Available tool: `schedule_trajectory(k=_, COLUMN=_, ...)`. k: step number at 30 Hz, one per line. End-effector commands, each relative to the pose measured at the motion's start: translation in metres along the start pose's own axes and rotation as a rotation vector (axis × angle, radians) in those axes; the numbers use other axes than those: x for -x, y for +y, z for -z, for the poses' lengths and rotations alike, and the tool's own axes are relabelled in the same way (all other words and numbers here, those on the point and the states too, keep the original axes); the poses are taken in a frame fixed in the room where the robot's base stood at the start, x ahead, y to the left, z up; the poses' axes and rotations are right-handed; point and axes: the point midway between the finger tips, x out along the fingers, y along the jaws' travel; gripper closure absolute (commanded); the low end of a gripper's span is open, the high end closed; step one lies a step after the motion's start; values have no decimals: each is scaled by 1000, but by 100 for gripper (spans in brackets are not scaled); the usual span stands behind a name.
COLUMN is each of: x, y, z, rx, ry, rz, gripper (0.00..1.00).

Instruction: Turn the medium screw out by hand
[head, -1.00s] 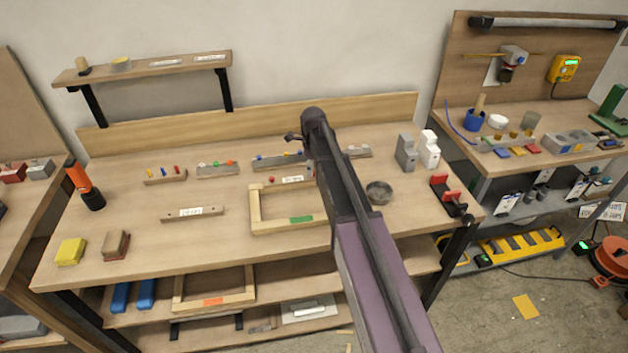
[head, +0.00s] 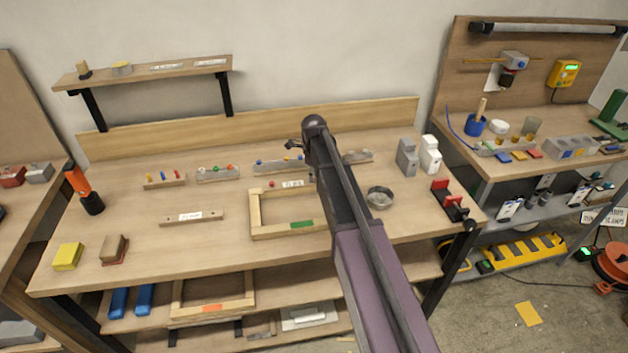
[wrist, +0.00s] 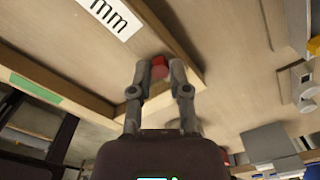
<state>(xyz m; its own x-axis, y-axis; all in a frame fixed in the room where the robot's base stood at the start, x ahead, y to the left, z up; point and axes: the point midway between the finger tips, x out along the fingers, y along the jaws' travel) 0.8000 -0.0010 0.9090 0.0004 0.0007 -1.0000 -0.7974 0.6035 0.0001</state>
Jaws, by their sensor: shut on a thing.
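In the wrist view, my gripper (wrist: 160,72) has its two fingertips closed on the sides of a small red screw head (wrist: 160,66). The screw is at a corner of the wooden frame (wrist: 182,88); how far it stands out of the wood cannot be told. In the head view, my arm hides this screw and most of my gripper. The wooden frame (head: 255,213) lies on the bench with a white label (head: 292,184) and a green strip (head: 302,224). A second red screw head (head: 271,184) shows near its far left corner.
Racks with coloured pieces (head: 217,173) stand behind the frame. The bench left of the frame holds a labelled bar (head: 192,216) and has free room.

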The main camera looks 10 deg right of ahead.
Motion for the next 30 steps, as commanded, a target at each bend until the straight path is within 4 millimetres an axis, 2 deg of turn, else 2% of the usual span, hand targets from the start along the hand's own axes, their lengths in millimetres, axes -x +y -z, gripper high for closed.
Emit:
schedule_trajectory(k=8, x=0, y=0, z=1, rx=93, ry=2, rz=0, gripper=100)
schedule_trajectory(k=21, x=0, y=0, z=1, rx=414, ry=2, rz=0, gripper=100)
schedule_trajectory(k=30, x=0, y=0, z=0, rx=452, ry=1, rz=-1, gripper=100)
